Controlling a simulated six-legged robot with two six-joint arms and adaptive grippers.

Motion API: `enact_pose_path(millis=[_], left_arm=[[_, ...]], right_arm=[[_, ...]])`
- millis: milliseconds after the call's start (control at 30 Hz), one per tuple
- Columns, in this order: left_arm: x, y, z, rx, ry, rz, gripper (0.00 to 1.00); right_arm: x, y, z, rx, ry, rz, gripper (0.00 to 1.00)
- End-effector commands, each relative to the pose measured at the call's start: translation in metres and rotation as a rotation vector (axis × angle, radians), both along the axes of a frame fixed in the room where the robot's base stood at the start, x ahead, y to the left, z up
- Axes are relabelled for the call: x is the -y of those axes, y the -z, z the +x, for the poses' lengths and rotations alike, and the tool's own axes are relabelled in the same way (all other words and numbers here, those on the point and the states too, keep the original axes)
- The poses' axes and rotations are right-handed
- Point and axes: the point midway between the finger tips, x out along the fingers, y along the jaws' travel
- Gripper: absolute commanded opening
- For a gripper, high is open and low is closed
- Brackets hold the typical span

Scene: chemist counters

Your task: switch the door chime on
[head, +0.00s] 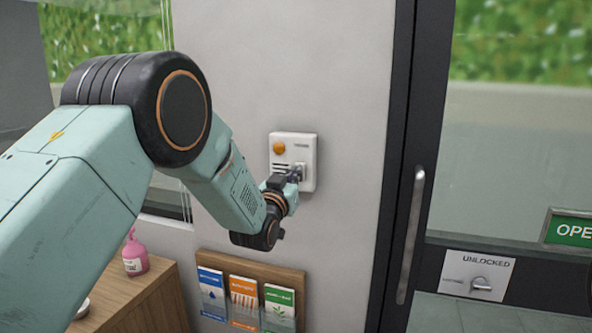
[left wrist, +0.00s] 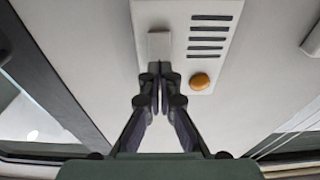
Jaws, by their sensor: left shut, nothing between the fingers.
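The door chime is a white box (head: 308,146) on the grey wall, with an orange round lamp or button (head: 279,148) and dark slots. It also shows in the left wrist view (left wrist: 176,14), with the orange round part (left wrist: 200,81) and a pale raised switch (left wrist: 159,46). My left gripper (head: 296,172) is at the lower right of the box's face. In the left wrist view its shut, empty fingertips (left wrist: 160,69) are at the near edge of the switch. I cannot tell whether they touch it, or whether the orange part is lit. My right gripper is not in view.
A wooden leaflet rack (head: 207,259) hangs below the chime. A glass door with a long handle (head: 410,235) and an "UNLOCKED" plate (head: 477,275) is at the right. A pink bottle (head: 135,254) stands on a wooden counter (head: 150,297) at lower left.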

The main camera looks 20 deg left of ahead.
Motion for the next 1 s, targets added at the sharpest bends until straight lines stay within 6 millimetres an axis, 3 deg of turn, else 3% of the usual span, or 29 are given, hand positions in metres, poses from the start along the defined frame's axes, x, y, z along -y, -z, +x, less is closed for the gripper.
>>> enact_pose_path(millis=[200,567,800,1000], left_arm=[[0.001,-0.001,0.01,0.0,0.0,0.0,0.0],[0.001,-0.002,0.011,-0.002,0.0,0.0,0.0],[0.001,-0.011,0.02,-0.091,0.001,0.003,0.0],[0.001,-0.007,0.02,-0.104,0.001,0.004,0.0]], right_arm=[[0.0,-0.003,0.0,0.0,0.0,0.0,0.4],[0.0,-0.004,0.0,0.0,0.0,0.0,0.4],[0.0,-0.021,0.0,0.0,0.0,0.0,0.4],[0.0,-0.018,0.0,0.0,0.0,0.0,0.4]])
